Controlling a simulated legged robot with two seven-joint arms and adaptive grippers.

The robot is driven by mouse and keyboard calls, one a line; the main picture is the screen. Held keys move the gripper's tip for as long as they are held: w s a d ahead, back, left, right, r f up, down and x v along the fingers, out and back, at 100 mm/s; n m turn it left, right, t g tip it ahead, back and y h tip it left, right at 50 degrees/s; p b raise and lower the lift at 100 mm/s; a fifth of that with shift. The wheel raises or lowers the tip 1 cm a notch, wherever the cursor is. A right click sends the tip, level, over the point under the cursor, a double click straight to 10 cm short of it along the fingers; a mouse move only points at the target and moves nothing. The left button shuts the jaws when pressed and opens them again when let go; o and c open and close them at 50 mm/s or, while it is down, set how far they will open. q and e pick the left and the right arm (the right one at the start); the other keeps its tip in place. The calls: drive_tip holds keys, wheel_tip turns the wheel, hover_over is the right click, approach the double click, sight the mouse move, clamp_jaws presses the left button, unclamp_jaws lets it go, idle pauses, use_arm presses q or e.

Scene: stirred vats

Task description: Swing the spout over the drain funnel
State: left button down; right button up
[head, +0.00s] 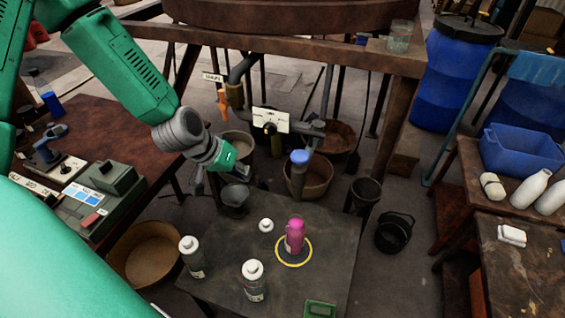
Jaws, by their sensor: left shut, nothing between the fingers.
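My left gripper (222,170) reaches in from the upper left, shut and empty. It hangs just above and behind a small grey funnel-like cup (235,197) at the back left edge of the dark table. To its right, a grey pipe (312,129) runs beside a white plate (271,120) under the vat. Below that stands a grey upright pipe with a blue top (299,157), apart from the gripper. I take this pipework for the spout, but its exact outline is unclear. Which vessel is the drain funnel is also unclear. My right gripper is out of view.
A pink bottle (295,236) stands in a yellow ring on the dark table (215,283), with white-capped bottles (253,281) nearby. An orange-handled valve (223,102) hangs behind the gripper. Buckets and basins (393,234) crowd the floor. A blue crate (521,150) sits at right.

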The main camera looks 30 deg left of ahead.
use_arm(q)
drive_tip(key=w+d+f, duration=0.4)
drive_tip(key=w+d, duration=0.2)
drive_tip(key=w, duration=0.3)
drive_tip(key=shift+f+t+h+b, duration=0.3)
drive_tip(key=shift+f+t+b, duration=0.05)
drive_tip(key=shift+t+b, duration=0.05)
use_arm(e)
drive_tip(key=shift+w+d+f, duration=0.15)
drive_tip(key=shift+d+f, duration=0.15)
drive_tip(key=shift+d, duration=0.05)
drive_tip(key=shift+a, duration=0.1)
